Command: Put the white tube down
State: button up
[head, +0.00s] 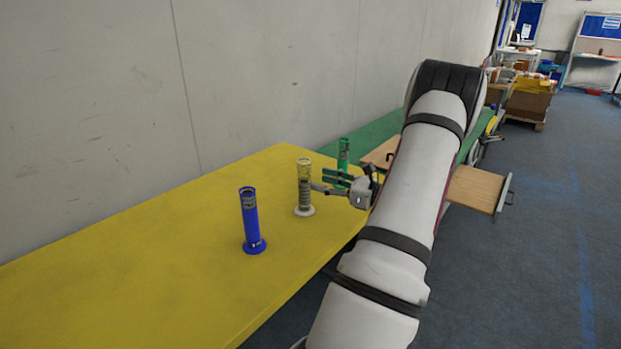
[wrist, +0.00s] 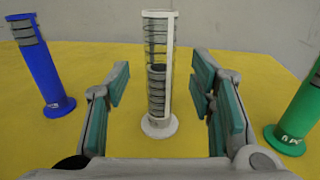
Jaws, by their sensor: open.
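The white tube (head: 304,187) stands upright on its round base on the yellow table (head: 150,235), between a blue tube and a green tube. In the wrist view the white tube (wrist: 157,75) is ahead and centred between the finger pads. My gripper (head: 325,183) is open, its fingers reaching toward the tube from the right in the head view. In the wrist view a clear gap shows between each pad of my gripper (wrist: 160,100) and the tube.
The blue tube (head: 250,220) stands at left front, and the green tube (head: 343,160) stands behind my gripper. Both are upright. The yellow table is bare to the left. A grey wall (head: 90,100) runs along the back. A wooden board (head: 475,188) lies to the right of my arm.

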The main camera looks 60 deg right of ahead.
jog(key=s, duration=0.5)
jog(key=w+a+r+n+g+y, duration=0.2)
jog(key=w+a+r+n+y, duration=0.15)
jog(key=w+a, duration=0.3)
jog(key=w+a+r+n+g+y, duration=0.25)
jog(key=w+a+n, duration=0.2)
jog(key=a, duration=0.25)
jog(key=w+a+r+n+g+y, duration=0.2)
jog(key=a+n+g, duration=0.15)
jog(key=a, duration=0.45)
jog(key=w+a+r+n+g+y, duration=0.2)
jog(key=a+n, duration=0.2)
jog(key=a, duration=0.4)
jog(key=s+a+r+n+g+h, duration=0.1)
jog(key=s+a+n+g, duration=0.25)
jog(key=a, duration=0.55)
jog(key=s+a+r+n+g+h, duration=0.1)
jog(key=s+a+n+g, duration=0.15)
jog(key=a+n, duration=0.4)
jog(key=s+a+n+h, duration=0.6)
jog(key=s+n+h, duration=0.1)
jog(key=s+n, duration=0.4)
jog(key=shift+s+a+f, duration=0.25)
jog(key=shift+s, duration=0.35)
